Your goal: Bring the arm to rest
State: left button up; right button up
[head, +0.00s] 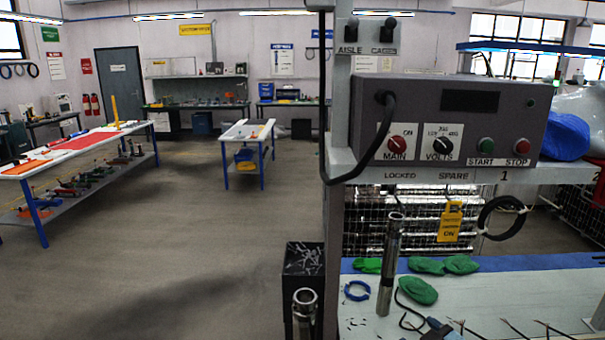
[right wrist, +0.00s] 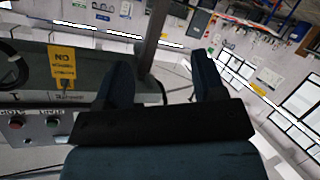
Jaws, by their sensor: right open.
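My right gripper (right wrist: 160,72) shows in the right wrist view, with its two dark fingers spread apart and nothing between them. The head view does not show it clearly. My left gripper is in neither view. A metal pump tube (head: 389,268) stands nearly upright at the workbench (head: 480,288). Another metal tube (head: 305,312) stands at the bottom, to the left of the bench, its lower part cut off by the frame.
A grey control box (head: 445,118) sits on a shelf above the bench; a yellow tag (head: 450,222) hangs below. A dark bin (head: 303,258) stands left.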

jog(key=s+a+f+m+g, duration=0.1)
jog(key=s+a+f+m, duration=0.1)
jog(key=s+f, duration=0.9)
jog(key=s+a+f+m+g, duration=0.2)
jog(key=s+f+m, duration=0.1)
jog(key=s+f, duration=0.9)
jog(key=s, duration=0.2)
jog(key=shift+s+m, duration=0.35)
jog(key=shift+m, duration=0.05)
